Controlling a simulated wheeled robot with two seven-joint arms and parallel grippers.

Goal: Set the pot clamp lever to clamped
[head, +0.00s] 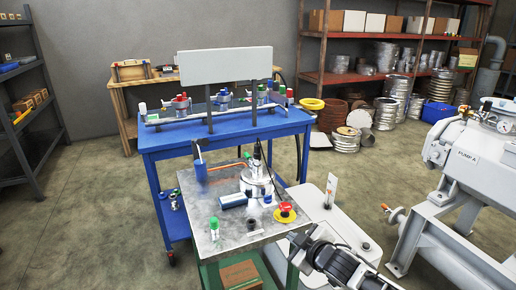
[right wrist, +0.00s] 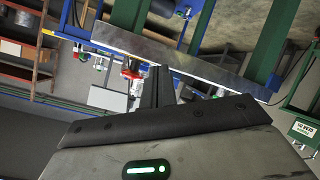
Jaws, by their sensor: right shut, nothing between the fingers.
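The silver pot (head: 256,184) stands on the metal-topped bench (head: 190,205) in the head view, with dark and green fittings on top. Its clamp lever is too small to tell apart, so I cannot tell its setting. My right gripper (head: 295,238) comes in from the lower right, in front of the pot and to its right, apart from it. Its fingers are shut and empty; they also show in the right wrist view (right wrist: 160,72). My left gripper is not in view.
A red button on a yellow base (head: 286,212), a blue block (head: 233,200) and a green-capped bottle (head: 214,229) are on the bench. A white machine (head: 325,215) stands just right of it. A blue table (head: 160,139) with a grey panel (head: 225,64) is behind.

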